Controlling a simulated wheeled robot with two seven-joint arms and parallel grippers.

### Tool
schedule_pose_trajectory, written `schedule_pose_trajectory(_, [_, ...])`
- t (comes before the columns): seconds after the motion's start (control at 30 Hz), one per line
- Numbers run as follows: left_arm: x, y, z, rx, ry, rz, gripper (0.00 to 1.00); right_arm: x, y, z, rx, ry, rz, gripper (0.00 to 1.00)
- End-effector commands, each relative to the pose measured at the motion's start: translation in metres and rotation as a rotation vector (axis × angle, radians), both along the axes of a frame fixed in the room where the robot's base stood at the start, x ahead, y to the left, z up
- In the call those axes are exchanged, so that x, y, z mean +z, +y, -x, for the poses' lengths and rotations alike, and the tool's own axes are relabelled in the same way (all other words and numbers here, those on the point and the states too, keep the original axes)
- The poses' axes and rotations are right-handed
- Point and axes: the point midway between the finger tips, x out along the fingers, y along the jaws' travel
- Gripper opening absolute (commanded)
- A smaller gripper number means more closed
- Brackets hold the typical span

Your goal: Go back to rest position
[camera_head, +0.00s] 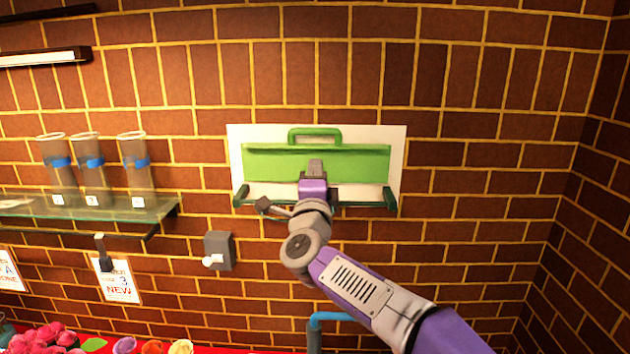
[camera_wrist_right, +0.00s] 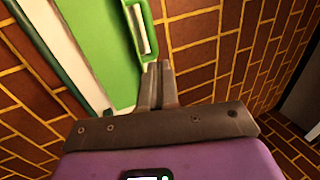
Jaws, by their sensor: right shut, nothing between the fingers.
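My right gripper (camera_head: 316,168) is up at the brick wall, in front of a green panel with a handle (camera_head: 270,152) on a white board (camera_head: 236,150). In the right wrist view, the fingers of my right gripper (camera_wrist_right: 159,72) are together with nothing between them. The green panel (camera_wrist_right: 95,40) is just beyond the tips there, its handle close to them. I cannot tell whether the fingers touch it. My right arm hides part of the panel's lower edge. My left gripper is not in view.
A glass shelf (camera_head: 110,214) at left holds three clear tumblers with blue bands (camera_head: 92,165). A grey switch box (camera_head: 219,250) is on the wall below the panel. Flowers (camera_head: 45,338) lie at lower left. A blue pipe (camera_head: 318,325) stands below my arm. The right wall is bare.

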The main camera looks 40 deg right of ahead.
Motion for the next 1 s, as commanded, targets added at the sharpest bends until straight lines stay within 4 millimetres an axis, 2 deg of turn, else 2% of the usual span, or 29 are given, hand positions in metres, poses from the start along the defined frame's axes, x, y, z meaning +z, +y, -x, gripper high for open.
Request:
schedule_pose_trajectory(0.33, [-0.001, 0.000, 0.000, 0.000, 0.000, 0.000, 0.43, -0.002, 0.005, 0.004, 0.001, 0.003, 0.000, 0.00])
schedule_pose_trajectory(0.47, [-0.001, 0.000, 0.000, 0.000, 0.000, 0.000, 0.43, -0.025, 0.010, -0.013, 0.023, 0.065, 0.011, 0.00])
schedule_pose_trajectory(0.57, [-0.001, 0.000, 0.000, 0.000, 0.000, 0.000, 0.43, -0.069, 0.021, -0.043, 0.068, 0.184, 0.040, 0.00])
schedule_pose_trajectory(0.67, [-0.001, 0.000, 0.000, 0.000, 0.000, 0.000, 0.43, -0.133, 0.041, -0.077, 0.138, 0.346, 0.081, 0.00])
schedule_pose_trajectory(0.7, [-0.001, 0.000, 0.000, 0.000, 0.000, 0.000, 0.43, -0.161, 0.050, -0.088, 0.172, 0.413, 0.097, 0.00])
schedule_pose_trajectory(0.77, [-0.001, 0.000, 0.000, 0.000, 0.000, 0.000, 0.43, -0.202, 0.064, -0.102, 0.221, 0.512, 0.124, 0.00])
schedule_pose_trajectory(0.8, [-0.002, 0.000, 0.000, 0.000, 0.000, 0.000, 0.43, -0.231, 0.075, -0.110, 0.259, 0.578, 0.140, 0.00])
schedule_pose_trajectory(0.87, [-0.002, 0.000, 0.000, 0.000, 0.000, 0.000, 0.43, -0.274, 0.091, -0.117, 0.315, 0.674, 0.167, 0.00])
schedule_pose_trajectory(0.9, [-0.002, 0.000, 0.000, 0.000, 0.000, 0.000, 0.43, -0.302, 0.102, -0.120, 0.356, 0.737, 0.185, 0.00])
schedule_pose_trajectory(0.97, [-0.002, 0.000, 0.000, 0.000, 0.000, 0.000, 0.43, -0.345, 0.120, -0.121, 0.420, 0.831, 0.211, 0.00])
schedule_pose_trajectory(1.0, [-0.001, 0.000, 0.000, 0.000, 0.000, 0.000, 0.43, -0.374, 0.133, -0.119, 0.464, 0.893, 0.227, 0.00])
